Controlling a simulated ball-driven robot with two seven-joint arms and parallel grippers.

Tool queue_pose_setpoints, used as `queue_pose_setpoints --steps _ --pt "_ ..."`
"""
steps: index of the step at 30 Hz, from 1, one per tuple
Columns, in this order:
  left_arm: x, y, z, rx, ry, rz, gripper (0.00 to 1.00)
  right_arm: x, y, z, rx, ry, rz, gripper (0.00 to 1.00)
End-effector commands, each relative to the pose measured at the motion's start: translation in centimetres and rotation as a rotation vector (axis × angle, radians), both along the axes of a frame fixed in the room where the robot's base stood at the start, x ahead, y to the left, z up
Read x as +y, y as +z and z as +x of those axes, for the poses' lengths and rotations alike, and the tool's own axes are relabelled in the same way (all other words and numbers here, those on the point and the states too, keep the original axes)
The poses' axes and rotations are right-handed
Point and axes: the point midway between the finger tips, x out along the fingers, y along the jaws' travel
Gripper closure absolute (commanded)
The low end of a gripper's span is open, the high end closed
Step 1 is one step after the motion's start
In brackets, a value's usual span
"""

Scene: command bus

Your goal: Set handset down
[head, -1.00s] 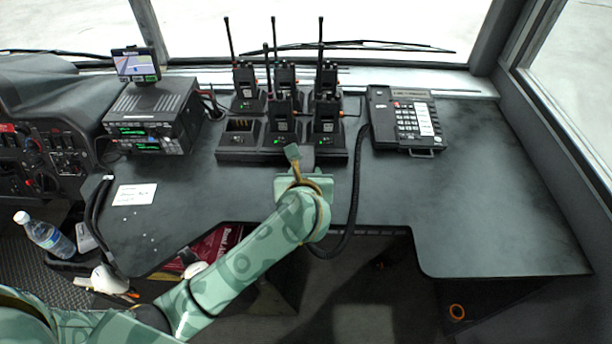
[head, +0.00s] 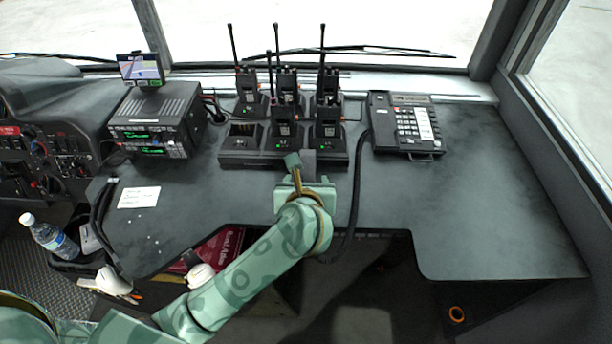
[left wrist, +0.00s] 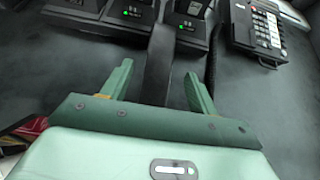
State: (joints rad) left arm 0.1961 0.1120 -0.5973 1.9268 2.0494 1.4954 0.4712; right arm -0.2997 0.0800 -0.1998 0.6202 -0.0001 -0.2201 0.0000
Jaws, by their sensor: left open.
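My left gripper (head: 303,170) is over the desk, just in front of the radio chargers. In the left wrist view its two fingers (left wrist: 157,80) are apart. A dark bar, which looks like the handset (left wrist: 160,55), runs between them, with a gap at the right finger. Its far end reaches between the chargers. In the head view only a short dark piece of the handset (head: 309,157) shows beside the finger; the gripper hides the rest. The desk phone (head: 405,122) stands to the right. A thick black cord (head: 354,200) runs down from its left side. My right gripper is out of view.
Several upright radios sit in chargers (head: 240,158) right behind the gripper; one front slot is empty. A radio unit (head: 155,122), a white card (head: 139,197) and a bottle (head: 48,235) are at the left. The desk (head: 490,215) is clear at the right.

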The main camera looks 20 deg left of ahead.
Motion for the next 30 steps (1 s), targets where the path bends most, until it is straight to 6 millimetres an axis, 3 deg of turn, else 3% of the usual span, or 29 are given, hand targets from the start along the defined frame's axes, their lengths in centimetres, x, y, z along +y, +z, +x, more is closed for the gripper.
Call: queue_pose_setpoints --steps 6,12,30 --pt "-1.3 3.1 -4.5 -0.002 -0.001 -0.002 0.4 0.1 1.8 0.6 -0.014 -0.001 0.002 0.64" --pt "-2.0 4.4 -6.9 0.0 -0.001 0.0 0.4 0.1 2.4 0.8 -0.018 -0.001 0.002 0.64" --pt "-2.1 4.6 -7.4 -0.002 -0.001 0.001 0.4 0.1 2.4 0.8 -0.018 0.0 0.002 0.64"
